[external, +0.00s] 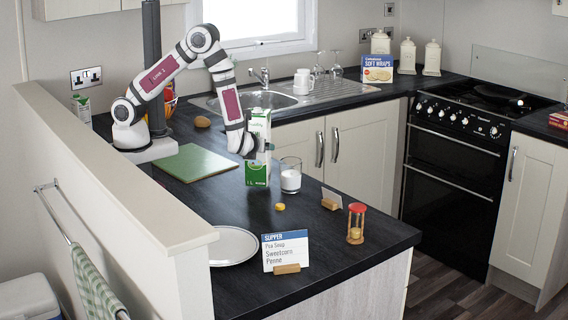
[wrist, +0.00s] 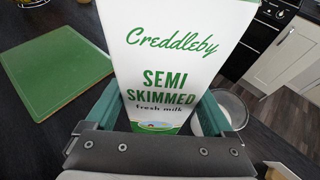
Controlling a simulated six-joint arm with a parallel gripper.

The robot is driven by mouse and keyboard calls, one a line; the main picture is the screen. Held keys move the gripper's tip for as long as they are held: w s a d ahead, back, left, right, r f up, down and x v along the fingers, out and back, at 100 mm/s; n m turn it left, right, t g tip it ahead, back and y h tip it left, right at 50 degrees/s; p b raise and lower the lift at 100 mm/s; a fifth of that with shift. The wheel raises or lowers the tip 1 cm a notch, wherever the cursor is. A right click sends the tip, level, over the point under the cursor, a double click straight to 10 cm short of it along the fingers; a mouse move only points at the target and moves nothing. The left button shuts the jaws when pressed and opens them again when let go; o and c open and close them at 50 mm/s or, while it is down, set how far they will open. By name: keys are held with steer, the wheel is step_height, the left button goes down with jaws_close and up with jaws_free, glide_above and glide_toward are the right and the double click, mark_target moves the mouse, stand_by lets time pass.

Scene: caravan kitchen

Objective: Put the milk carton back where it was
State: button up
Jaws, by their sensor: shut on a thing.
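The milk carton (external: 257,174), white and green, stands upright on the dark counter or very slightly above it; I cannot tell which. My gripper (external: 262,147) is shut on it at mid-height. In the wrist view the carton (wrist: 170,55) fills the middle, with its "Semi Skimmed fresh milk" face towards the camera. The green fingers of my gripper (wrist: 158,118) are on its two sides. A glass with milk in it (external: 290,178) stands close to the right of the carton; it shows partly behind the right finger in the wrist view (wrist: 235,108).
A green board (external: 195,162) lies left of the carton. A small yellow item (external: 280,206), a card holder (external: 331,199), a red-topped sand timer (external: 356,224), a supper card (external: 285,250) and a white plate (external: 233,246) are nearer the front. The sink (external: 258,101) is behind.

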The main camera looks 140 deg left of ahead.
steer(key=shift+r, duration=0.1)
step_height(320, 180, up, 15)
steer(key=w+d+m+t+y, duration=0.2)
steer(key=w+d+m+t, duration=0.25)
steer(key=w+d, duration=0.75)
steer(key=w+d+m+t+y, duration=0.2)
steer(key=w+d+m+t, duration=0.25)
steer(key=w+d, duration=0.7)
steer(key=w+a+f, duration=0.1)
steer(key=a+f, duration=1.3)
steer(key=f, duration=0.2)
steer(key=shift+w+f, duration=0.15)
steer(key=shift+w, duration=0.25)
